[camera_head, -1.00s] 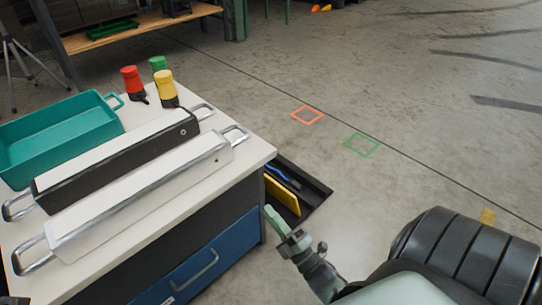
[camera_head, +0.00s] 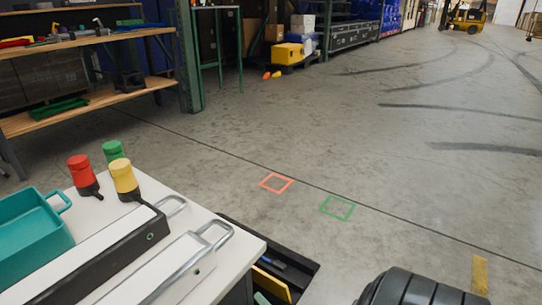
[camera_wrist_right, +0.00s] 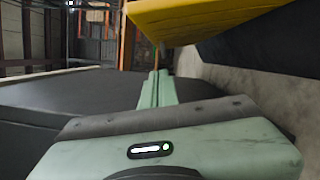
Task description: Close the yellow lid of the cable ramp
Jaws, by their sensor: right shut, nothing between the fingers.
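The cable ramp (camera_head: 299,275) is a black channel on the floor beside the cart. Its yellow lid (camera_head: 271,284) stands tilted up, partly hidden by the cart's corner. Blue cable (camera_head: 274,263) shows in the channel. The yellow lid (camera_wrist_right: 205,15) also hangs large across the top of the right wrist view. My right gripper (camera_head: 261,298) shows only as a pale green tip at the bottom edge, by the lid. In the right wrist view its fingers (camera_wrist_right: 156,86) are together and empty, below the lid; I cannot tell whether they touch it. My left gripper is out of view.
A white-topped cart (camera_head: 232,240) stands close on the left, with a teal tray (camera_head: 30,240), long handled cases and red, green and yellow capped items. Orange (camera_head: 276,183) and green (camera_head: 338,207) floor squares lie beyond. The floor to the right is mostly clear.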

